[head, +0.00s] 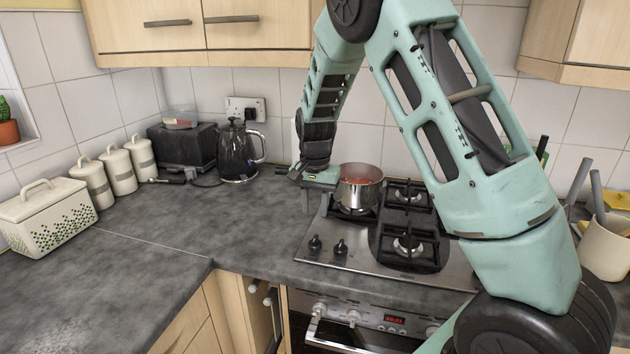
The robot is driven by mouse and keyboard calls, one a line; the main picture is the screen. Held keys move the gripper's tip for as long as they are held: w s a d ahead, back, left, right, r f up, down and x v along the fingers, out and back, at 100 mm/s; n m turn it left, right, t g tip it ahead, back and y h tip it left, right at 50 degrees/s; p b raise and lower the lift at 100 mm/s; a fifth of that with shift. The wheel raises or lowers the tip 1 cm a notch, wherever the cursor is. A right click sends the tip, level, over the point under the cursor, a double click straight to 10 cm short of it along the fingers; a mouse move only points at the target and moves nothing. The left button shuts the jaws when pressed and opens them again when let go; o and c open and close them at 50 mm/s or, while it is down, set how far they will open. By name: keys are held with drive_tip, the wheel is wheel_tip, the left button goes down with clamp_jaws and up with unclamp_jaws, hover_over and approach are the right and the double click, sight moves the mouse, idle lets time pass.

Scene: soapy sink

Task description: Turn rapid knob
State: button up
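Two black knobs stand on the front left of the steel gas hob: a left knob (315,243) and a right knob (340,248). I cannot tell which of them is the rapid knob, and my arm hides part of the hob's right side. My gripper (311,202) points down over the hob's back left edge, beside the pot and behind the knobs. It is apart from both knobs. It is small in view, so I cannot tell whether its fingers are open or shut.
A steel pot (360,188) with reddish contents sits on the back left burner. The oven front (370,325) has its own knobs and a red display. A black kettle (239,152) stands left of the hob. The worktop (215,225) left of the hob is clear.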

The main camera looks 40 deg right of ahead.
wheel_tip(320, 180, up, 9)
drive_tip(key=shift+f+b, duration=0.2)
drive_tip(key=shift+b, duration=0.25)
